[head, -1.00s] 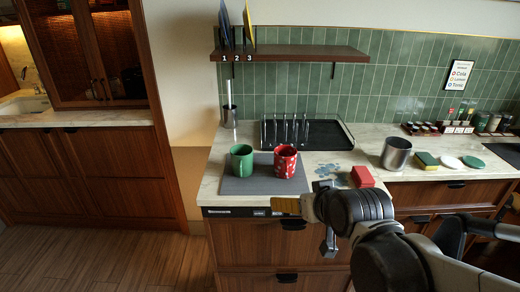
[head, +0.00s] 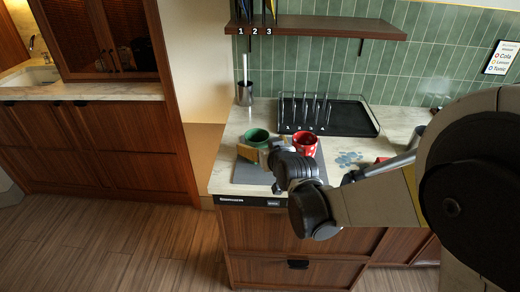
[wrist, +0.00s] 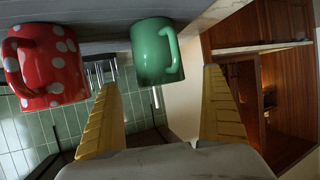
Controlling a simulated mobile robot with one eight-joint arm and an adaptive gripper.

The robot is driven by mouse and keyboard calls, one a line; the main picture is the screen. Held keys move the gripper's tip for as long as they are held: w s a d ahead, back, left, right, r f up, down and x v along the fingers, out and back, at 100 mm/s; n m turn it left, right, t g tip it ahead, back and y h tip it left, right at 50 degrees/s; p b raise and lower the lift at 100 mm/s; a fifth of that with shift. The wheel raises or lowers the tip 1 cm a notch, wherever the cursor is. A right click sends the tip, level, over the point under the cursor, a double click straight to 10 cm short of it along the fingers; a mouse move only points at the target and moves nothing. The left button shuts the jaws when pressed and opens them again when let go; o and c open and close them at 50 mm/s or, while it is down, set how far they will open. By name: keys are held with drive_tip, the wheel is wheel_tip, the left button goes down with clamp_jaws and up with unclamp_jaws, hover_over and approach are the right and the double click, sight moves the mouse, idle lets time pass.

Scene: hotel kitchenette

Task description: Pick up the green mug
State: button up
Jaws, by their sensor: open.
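The green mug (head: 257,135) stands on the grey mat (head: 249,174) on the counter, partly hidden behind my gripper in the head view. My gripper (head: 250,152) has yellow fingers and is at the near side of the mug, low over the mat. In the wrist view, my gripper (wrist: 160,80) is open with nothing between its fingers. The green mug (wrist: 152,52) shows just beyond the fingertips, between their lines, its handle toward the right finger. I see no contact.
A red mug with white spots (head: 305,143) stands close right of the green mug; it also shows in the wrist view (wrist: 45,65). A black tray (head: 350,118) with a wire rack lies behind. A steel holder (head: 244,94) stands at the back left. A shelf (head: 320,28) hangs above.

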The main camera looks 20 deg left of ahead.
sight(254, 136)
drive_tip(key=b+x, duration=0.2)
drive_tip(key=x, duration=0.3)
drive_tip(key=shift+w+r, duration=0.15)
drive_tip(key=shift+r, duration=0.15)
drive_tip(key=c, duration=1.5)
drive_tip(key=shift+r, duration=0.1)
